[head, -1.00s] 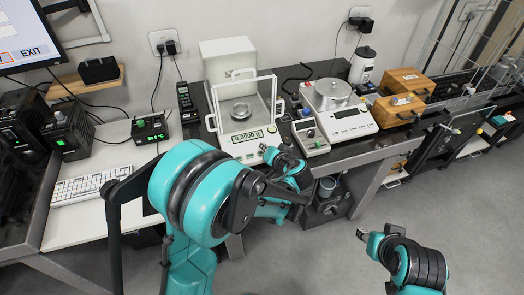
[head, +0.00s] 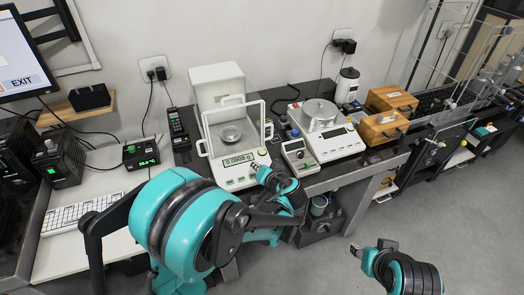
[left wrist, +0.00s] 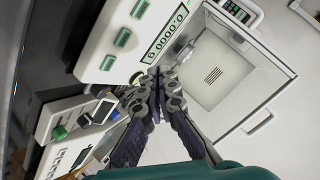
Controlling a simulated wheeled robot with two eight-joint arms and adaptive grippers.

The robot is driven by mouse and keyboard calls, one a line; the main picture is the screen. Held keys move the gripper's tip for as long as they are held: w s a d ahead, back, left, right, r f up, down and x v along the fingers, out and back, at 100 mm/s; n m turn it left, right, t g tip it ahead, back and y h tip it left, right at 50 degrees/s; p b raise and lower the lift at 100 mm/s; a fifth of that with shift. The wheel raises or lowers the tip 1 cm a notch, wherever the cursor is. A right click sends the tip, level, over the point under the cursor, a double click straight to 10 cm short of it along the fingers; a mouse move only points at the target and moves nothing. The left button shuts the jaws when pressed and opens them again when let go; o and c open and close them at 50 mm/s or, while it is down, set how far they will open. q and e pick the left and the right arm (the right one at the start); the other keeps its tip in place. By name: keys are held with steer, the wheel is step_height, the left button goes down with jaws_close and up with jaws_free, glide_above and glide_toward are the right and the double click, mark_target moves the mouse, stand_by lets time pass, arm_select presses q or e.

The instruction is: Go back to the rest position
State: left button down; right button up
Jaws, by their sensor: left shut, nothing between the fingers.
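My left gripper (head: 257,170) is in front of the analytical balance (head: 238,181), near its front panel. In the left wrist view its fingers (left wrist: 156,74) are together with nothing between them, beside the balance housing (left wrist: 103,38). I cannot tell whether they touch it. The balance has a clear draft shield, a round metal pan (head: 232,132) and a display reading 0.0000 g. My right gripper (head: 355,250) is low at the lower right, over the floor, apart from the tables. It is too small to show whether its fingers are open.
A second balance (head: 335,143) with a small grey meter (head: 299,154) stands to the right. Wooden boxes (head: 385,127) are beyond it. A keyboard (head: 80,212) and a monitor (head: 25,55) are on the left. The floor (head: 350,215) at the lower right is open.

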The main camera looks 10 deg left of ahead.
arm_select(q)
steer(key=s+r+g+h, duration=0.1)
steer(key=s+h, duration=0.3)
steer(key=s, duration=0.8)
steer(key=s+a+r+g+h, duration=0.1)
steer(key=s+r+h, duration=0.2)
steer(key=s, duration=0.9)
steer(key=shift+s+n+g+h, duration=0.3)
steer(key=shift+s+n+h, duration=0.1)
steer(key=shift+h, duration=0.1)
